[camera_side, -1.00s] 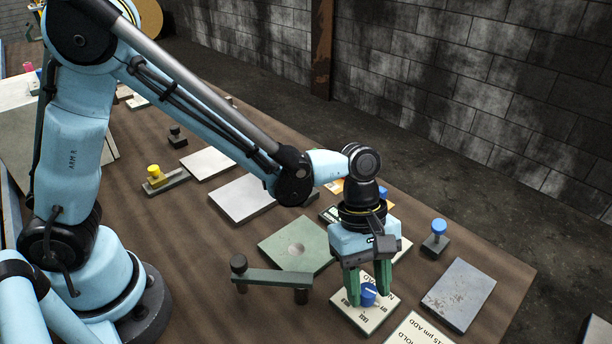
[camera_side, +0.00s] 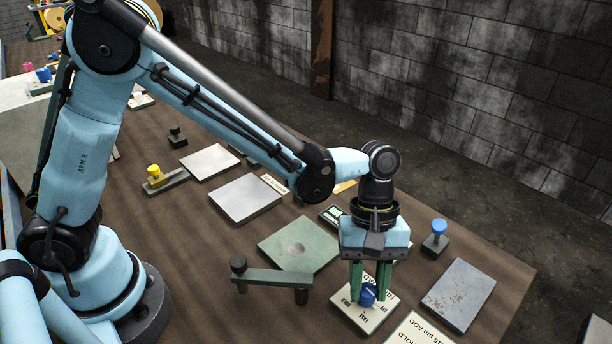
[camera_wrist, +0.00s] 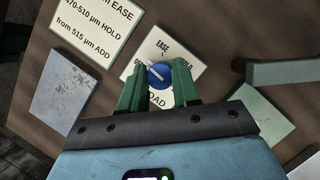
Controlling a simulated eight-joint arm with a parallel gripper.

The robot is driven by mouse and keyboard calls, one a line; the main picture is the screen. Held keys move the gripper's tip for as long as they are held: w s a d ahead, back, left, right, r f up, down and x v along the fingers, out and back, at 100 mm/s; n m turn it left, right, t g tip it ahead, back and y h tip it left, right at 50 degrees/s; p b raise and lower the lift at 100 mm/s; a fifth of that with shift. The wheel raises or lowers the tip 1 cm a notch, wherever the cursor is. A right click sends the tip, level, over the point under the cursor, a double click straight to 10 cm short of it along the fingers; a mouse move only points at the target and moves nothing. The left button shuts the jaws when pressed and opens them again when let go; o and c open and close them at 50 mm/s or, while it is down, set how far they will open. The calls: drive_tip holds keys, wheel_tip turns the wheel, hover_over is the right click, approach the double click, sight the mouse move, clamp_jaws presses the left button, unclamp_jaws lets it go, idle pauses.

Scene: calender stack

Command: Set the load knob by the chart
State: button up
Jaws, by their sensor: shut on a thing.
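The blue load knob (camera_side: 367,297) sits on a pale plate (camera_side: 345,312) near the table's front edge. My gripper (camera_side: 369,290) points down with its green fingers on either side of the knob, shut on it. In the wrist view the knob (camera_wrist: 160,75) shows between the fingers, with a white pointer line toward the upper left. Lettering on the plate (camera_wrist: 168,45) includes EASE at the top; other words are partly hidden by the fingers. The chart (camera_wrist: 95,28) reads 470-510 µm HOLD and from 515 µm ADD; its top line is cut off.
A grey worn plate (camera_side: 459,295) and a blue-topped post (camera_side: 437,238) stand to the right. A green plate (camera_side: 290,243) and a dark bar on posts (camera_side: 270,278) lie to the left. A small display (camera_side: 333,215) is behind my gripper, and a yellow knob (camera_side: 154,171) is farther back.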

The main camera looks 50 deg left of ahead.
drive_tip(key=m+y, duration=0.1)
drive_tip(key=m, duration=0.2)
drive_tip(key=m+g+y, duration=0.1)
drive_tip(key=m, duration=0.2)
drive_tip(key=shift+d, duration=0.15)
drive_tip(key=m+y, duration=0.1)
drive_tip(key=m, duration=0.2)
drive_tip(key=m+y, duration=0.1)
drive_tip(key=m, duration=0.1)
drive_tip(key=shift+d+m+y, duration=0.1)
drive_tip(key=shift+m+y, duration=0.2)
drive_tip(key=shift+m, duration=0.1)
drive_tip(key=m+y, duration=0.1)
drive_tip(key=m, duration=0.2)
drive_tip(key=m+t+y, duration=0.1)
drive_tip(key=m, duration=0.2)
drive_tip(key=m+t, duration=0.1)
drive_tip(key=m, duration=0.2)
drive_tip(key=m+y, duration=0.1)
drive_tip(key=m, duration=0.1)
drive_tip(key=shift+s+d+m+t, duration=0.1)
drive_tip(key=shift+m+t, duration=0.3)
drive_tip(key=o, duration=1.1)
drive_tip(key=shift+c, duration=0.2)
